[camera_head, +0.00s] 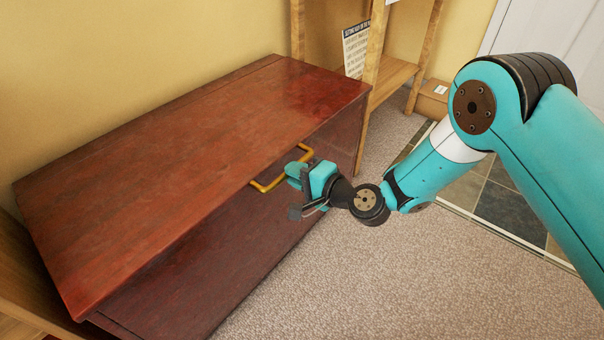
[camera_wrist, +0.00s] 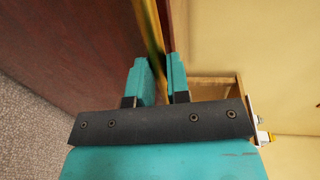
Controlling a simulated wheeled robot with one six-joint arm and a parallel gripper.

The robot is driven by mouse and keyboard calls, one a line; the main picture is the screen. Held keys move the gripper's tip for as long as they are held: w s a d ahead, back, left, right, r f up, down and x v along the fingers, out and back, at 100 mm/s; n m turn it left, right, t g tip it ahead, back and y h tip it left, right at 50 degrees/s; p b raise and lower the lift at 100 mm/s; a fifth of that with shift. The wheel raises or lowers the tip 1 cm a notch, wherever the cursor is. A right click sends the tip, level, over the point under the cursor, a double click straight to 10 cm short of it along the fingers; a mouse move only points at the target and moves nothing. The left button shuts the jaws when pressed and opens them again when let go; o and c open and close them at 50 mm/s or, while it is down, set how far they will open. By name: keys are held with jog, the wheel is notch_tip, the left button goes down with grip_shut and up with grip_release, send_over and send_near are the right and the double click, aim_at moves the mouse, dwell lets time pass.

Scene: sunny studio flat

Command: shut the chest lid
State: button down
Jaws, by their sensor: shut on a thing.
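The chest (camera_head: 235,262) is dark red-brown wood and stands against the yellow wall. Its lid (camera_head: 190,150) lies low over the body; I cannot tell whether a narrow gap is left under its front edge. A brass-yellow handle (camera_head: 268,186) sticks out from the lid's front. My gripper (camera_head: 296,173) is at the right part of this handle, shut on it. In the wrist view, the handle (camera_wrist: 150,38) runs between the two teal fingers of my gripper (camera_wrist: 160,70), beside the dark red wood. The fingers hide part of the handle.
A wooden shelf unit (camera_head: 397,72) stands behind the chest's right end, with a cardboard box (camera_head: 432,98) near it. Another wooden piece (camera_head: 22,275) is close at the chest's left end. The carpet (camera_head: 400,280) in front is clear.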

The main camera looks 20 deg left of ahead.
jog(key=shift+s+d+f, duration=0.1)
jog(key=shift+s+f, duration=0.1)
jog(key=shift+f, duration=0.75)
jog(key=c, duration=1.1)
grip_release()
jog(key=shift+f, duration=0.1)
jog(key=shift+w, duration=0.1)
jog(key=r+b+v, duration=0.1)
jog(key=b+v, duration=0.8)
jog(key=v, duration=0.8)
jog(key=shift+b, duration=0.4)
